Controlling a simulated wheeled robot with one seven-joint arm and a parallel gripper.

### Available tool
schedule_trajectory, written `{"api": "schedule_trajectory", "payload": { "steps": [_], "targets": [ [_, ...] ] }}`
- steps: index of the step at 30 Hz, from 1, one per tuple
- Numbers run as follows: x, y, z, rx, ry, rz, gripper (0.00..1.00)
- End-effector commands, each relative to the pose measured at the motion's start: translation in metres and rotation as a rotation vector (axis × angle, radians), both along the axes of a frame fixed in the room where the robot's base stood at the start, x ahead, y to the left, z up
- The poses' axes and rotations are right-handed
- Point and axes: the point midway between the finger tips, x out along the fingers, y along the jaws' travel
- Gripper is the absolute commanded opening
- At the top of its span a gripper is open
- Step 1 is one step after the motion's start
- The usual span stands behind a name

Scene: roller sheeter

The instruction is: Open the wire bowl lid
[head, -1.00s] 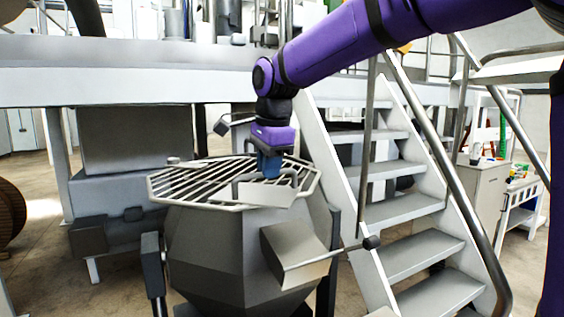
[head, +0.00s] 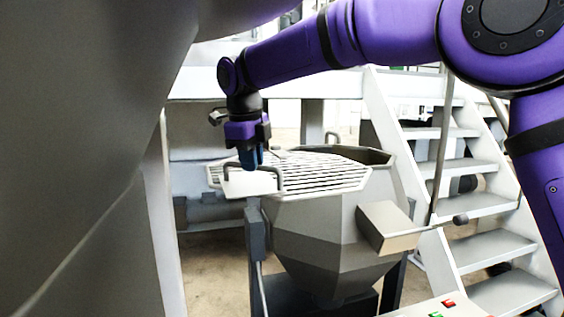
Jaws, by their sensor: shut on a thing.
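The wire lid (head: 318,172) is a grey grate of parallel bars on the wide grey metal bowl (head: 320,235). It sits shifted to the left of the bowl, and a dark strip of the bowl's inside shows at the back right. A flat plate (head: 245,184) with a bent lid handle (head: 276,174) is at the lid's left end. My gripper (head: 250,160) points down and is shut on the handle. The fingertips partly hide where they meet it.
A large grey surface (head: 80,150) fills the left foreground. Metal stairs (head: 470,205) with a rail stand to the right. A box (head: 388,226) with a knobbed lever sticks out from the bowl. A panel with coloured buttons (head: 445,306) is at the bottom.

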Motion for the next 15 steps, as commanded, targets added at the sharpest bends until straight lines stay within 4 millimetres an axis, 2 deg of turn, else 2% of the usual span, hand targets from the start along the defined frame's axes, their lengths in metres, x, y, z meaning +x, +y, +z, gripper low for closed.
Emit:
{"api": "schedule_trajectory", "payload": {
  "steps": [1, 6, 15],
  "targets": [
    [0.001, 0.011, 0.000, 0.003, -0.002, -0.013, 0.00],
    [0.005, 0.031, 0.001, 0.002, -0.002, -0.062, 0.00],
    [0.009, 0.044, 0.002, 0.003, -0.003, -0.097, 0.00]
  ]
}}
